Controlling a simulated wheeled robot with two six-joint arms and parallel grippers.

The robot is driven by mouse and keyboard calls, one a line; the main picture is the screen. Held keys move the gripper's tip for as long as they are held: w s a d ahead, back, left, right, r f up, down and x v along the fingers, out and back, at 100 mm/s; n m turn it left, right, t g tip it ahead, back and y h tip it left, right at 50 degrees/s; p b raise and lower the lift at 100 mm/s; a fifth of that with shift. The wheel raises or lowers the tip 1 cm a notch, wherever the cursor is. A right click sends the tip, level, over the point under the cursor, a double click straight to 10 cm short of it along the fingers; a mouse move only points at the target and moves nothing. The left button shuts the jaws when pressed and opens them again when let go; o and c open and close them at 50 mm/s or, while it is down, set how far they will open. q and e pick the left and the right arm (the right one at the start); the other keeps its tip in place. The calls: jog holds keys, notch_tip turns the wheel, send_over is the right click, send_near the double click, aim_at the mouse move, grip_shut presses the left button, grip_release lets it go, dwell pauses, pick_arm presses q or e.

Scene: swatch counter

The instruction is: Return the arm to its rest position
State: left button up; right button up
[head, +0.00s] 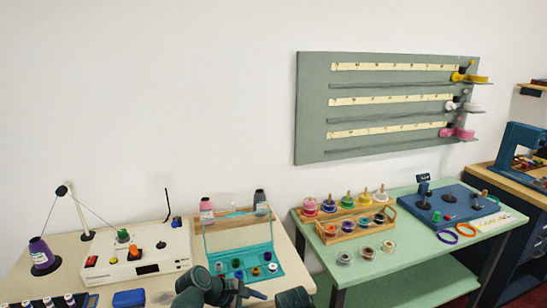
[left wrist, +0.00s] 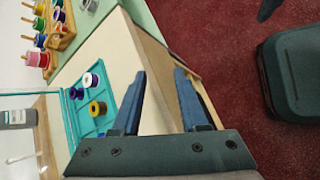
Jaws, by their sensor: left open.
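My left gripper (left wrist: 160,72) is open and empty in the left wrist view, with its two dark blue fingers apart over the front edge of the cream table (left wrist: 118,45). In the head view my dark arm rises at the bottom centre, in front of the teal case (head: 262,270), with a blue finger-like tip showing beside it. The teal case also shows in the left wrist view (left wrist: 105,122), left of the fingers, with several spools in it. The gripper is apart from the spools. My right gripper is not seen.
A white winding machine (head: 135,262) and a purple cone (head: 41,254) stand on the left table. Wooden spool racks (head: 352,230) and a blue machine base (head: 435,208) stand on the green table (head: 415,255). A grey rail board (head: 312,110) hangs on the wall. Red floor (left wrist: 240,50) lies beyond the table edge.

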pick_arm(q)
jog(key=s+a+m+g+y+p, duration=0.1)
jog(key=s+m+g+y+p, duration=0.3)
jog(key=s+m+y, duration=0.5)
jog(key=s+f+m, duration=0.1)
jog(key=s+m, duration=0.2)
jog(key=m, duration=0.7)
jog(key=shift+s+a, duration=0.2)
